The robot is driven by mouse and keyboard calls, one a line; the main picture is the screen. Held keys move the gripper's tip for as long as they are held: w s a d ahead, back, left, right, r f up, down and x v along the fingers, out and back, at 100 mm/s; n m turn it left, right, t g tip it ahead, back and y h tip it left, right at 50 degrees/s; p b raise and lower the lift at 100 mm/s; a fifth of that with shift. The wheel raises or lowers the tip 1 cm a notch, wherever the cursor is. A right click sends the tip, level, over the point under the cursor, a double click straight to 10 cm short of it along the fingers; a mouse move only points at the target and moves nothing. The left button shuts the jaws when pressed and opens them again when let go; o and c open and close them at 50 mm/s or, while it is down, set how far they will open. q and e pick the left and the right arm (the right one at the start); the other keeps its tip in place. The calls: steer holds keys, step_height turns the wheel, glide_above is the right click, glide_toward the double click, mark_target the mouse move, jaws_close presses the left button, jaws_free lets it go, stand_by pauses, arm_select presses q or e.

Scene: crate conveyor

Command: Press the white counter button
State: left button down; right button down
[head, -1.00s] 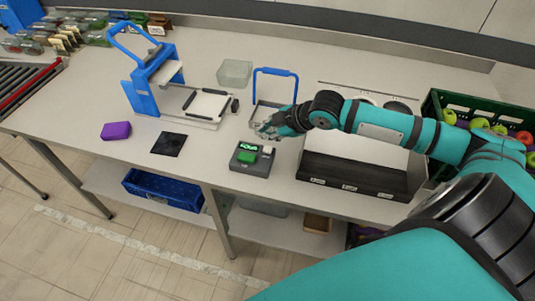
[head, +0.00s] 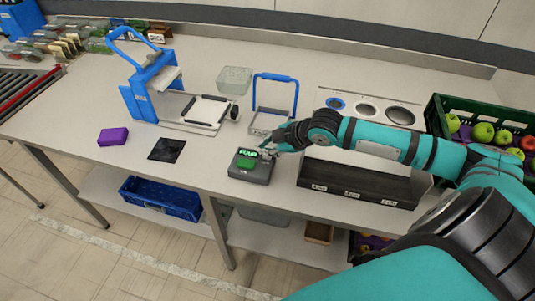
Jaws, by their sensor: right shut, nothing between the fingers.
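The counter (head: 249,174) is a small dark grey box on the table, with a lit green display and a green button (head: 245,163) on its top. The white button, seen earlier at the box's right back corner, is now hidden by my right gripper (head: 268,149). My right gripper is shut and empty, its fingertips over that corner of the counter. I cannot tell whether the fingertips touch the white button. My left gripper is not in view.
A purple block (head: 113,137) and a black square pad (head: 167,149) lie to the left. A blue-handled press (head: 146,93) stands behind them. A dark bin unit (head: 360,184) and a green crate of apples (head: 437,117) are on the right.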

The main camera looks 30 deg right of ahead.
steer(key=shift+f, duration=0.1)
stand_by(0.7)
steer(key=shift+f, duration=0.35)
steer(key=shift+s+a+f, duration=0.1)
steer(key=shift+s+f, duration=0.05)
steer(key=shift+f, duration=0.7)
stand_by(0.8)
steer(key=shift+r, duration=0.15)
steer(key=shift+r+p, duration=0.45)
steer(key=shift+p, duration=0.15)
steer(key=shift+d+r+p, duration=0.5)
steer(key=shift+r, duration=0.05)
steer(key=shift+a, duration=0.15)
